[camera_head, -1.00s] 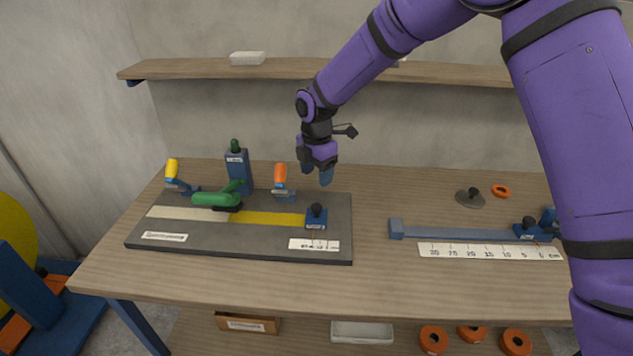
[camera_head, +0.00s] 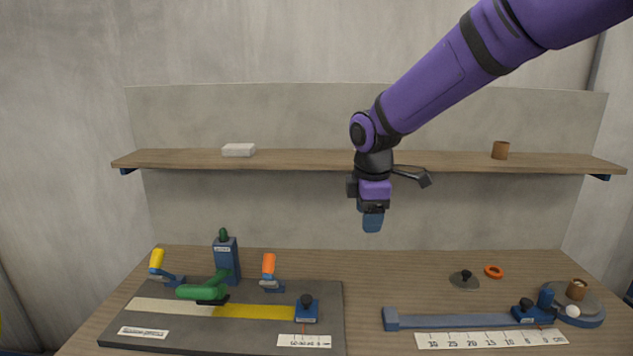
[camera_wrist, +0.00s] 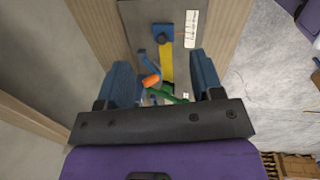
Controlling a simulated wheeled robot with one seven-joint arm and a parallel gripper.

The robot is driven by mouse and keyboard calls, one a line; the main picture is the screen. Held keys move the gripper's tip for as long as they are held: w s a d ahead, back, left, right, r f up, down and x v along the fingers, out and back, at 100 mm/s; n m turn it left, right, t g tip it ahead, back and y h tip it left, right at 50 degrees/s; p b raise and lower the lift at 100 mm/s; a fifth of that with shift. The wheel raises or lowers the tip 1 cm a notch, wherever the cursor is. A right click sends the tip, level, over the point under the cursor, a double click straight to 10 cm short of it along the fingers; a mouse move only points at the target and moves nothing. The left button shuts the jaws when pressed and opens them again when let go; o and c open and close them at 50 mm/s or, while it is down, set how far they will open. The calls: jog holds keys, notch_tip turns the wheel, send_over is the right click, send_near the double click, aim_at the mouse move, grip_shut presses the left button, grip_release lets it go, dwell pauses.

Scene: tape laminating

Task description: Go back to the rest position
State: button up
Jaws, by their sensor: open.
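My gripper (camera_head: 372,222) hangs in the air above the back of the table, empty and pointing down, in front of the back panel. In the wrist view its two blue fingers (camera_wrist: 164,88) stand wide apart with nothing between them close up. Far below them lies the dark grey board (camera_head: 180,336) with a cream and yellow strip (camera_head: 262,311). A green-handled roller (camera_head: 203,291) rests on the strip, and a blue block with a black knob (camera_head: 307,311) sits at the strip's right end. No object touches my gripper.
A shelf (camera_head: 290,159) runs behind my gripper, with a white block (camera_head: 239,150) and a brown cup (camera_head: 500,150). A blue rail (camera_head: 455,321) and ruler (camera_head: 490,340) lie right. The table's middle is clear.

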jog(key=s+d+r+m+t, duration=0.2)
jog(key=s+d+r+m, duration=0.8)
jog(key=s+d, duration=0.35)
jog(key=s+d+m, duration=0.3)
jog(key=s+m, duration=0.1)
jog(key=s, duration=0.4)
jog(key=s+d+m+t, duration=0.1)
jog(key=s+d+m, duration=0.2)
jog(key=s, duration=0.5)
jog(key=shift+d+f+m, duration=0.15)
jog(key=shift+m, duration=0.65)
